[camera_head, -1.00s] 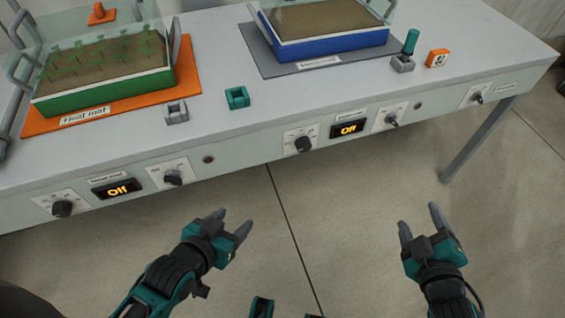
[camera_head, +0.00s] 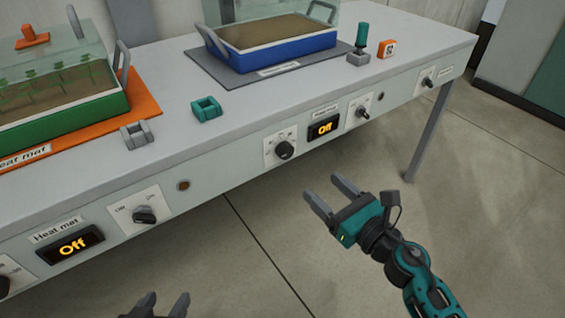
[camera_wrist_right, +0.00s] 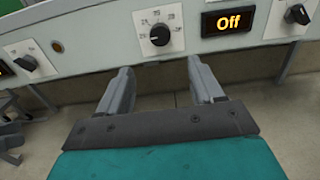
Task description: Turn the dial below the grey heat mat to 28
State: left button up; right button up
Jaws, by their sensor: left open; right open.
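The grey heat mat (camera_head: 240,78) lies on the bench under a blue tray (camera_head: 275,50). On the bench's front panel below it is a black dial (camera_head: 284,150) on a white plate with numbers. Right of the dial, a display (camera_head: 323,127) reads "Off". In the right wrist view the dial (camera_wrist_right: 160,35) is ahead, just beyond my fingers, its numbers partly legible. My right gripper (camera_head: 319,192) is open and empty, in front of the panel and apart from the dial. My left gripper (camera_head: 165,303) is open and empty at the bottom edge of the head view.
An orange heat mat with a green tray (camera_head: 70,112) is at left, its display (camera_head: 72,245) reading "Off". Other knobs (camera_head: 145,215) and (camera_head: 361,112) are on the panel. Grey (camera_head: 136,135) and teal (camera_head: 206,109) holders sit near the bench edge. The floor in front is clear.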

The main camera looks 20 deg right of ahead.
aim_at(288, 154)
jog(key=x, duration=1.1)
jog(key=shift+p, duration=0.3)
jog(key=shift+w+a, duration=0.2)
jog(key=shift+w, duration=0.35)
jog(key=shift+c, duration=0.4)
jog(key=c, duration=1)
